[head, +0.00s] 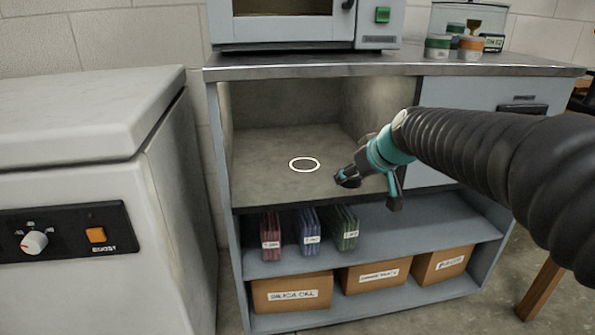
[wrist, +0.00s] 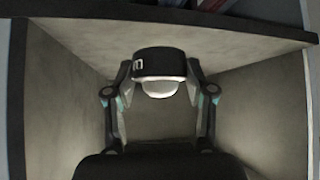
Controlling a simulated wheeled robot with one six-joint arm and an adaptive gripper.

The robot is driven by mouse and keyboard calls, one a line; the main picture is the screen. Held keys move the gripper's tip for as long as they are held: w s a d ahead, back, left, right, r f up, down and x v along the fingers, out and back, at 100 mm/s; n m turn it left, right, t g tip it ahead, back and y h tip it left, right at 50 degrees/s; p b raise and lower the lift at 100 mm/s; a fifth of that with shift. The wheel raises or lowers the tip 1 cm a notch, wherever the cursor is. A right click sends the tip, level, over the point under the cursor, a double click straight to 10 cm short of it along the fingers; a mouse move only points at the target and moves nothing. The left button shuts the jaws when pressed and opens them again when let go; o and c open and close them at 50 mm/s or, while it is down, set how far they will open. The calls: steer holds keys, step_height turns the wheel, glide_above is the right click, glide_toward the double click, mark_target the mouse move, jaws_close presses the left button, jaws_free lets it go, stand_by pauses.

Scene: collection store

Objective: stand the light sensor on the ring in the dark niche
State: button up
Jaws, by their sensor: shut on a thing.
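The light sensor (wrist: 160,66), a black body with a pale dome, sits between the two fingers of my gripper (wrist: 159,78) in the wrist view. The fingers are shut on its sides. In the head view my gripper (head: 368,182) is at the front opening of the niche (head: 262,142), to the right of the ring. The sensor cannot be made out clearly there. The white ring (head: 304,171) is flat on the niche floor and looks empty. The ring does not show in the wrist view.
Side walls enclose the niche. Below it, a shelf (head: 405,232) carries coloured folders (head: 308,230), with cardboard boxes (head: 292,291) underneath. A white chest unit (head: 70,120) stands at left. An oven-like cabinet (head: 285,28) and several jars (head: 438,46) are on the worktop (head: 300,68).

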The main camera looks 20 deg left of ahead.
steer(key=shift+s+a+r+n, duration=0.15)
steer(key=shift+a+n, duration=0.25)
steer(key=shift+a, duration=0.65)
steer(key=w+a, duration=0.3)
steer(key=a, duration=0.1)
steer(key=w+a+p, duration=0.1)
steer(key=w+a, duration=0.7)
steer(key=a, duration=0.1)
steer(key=shift+w+p, duration=0.1)
steer(key=shift+p, duration=0.3)
steer(key=shift+w+a, duration=0.1)
steer(key=shift+f+b, duration=0.45)
steer(key=shift+f, duration=1.3)
steer(key=shift+f, duration=0.15)
steer(key=o, duration=1.4)
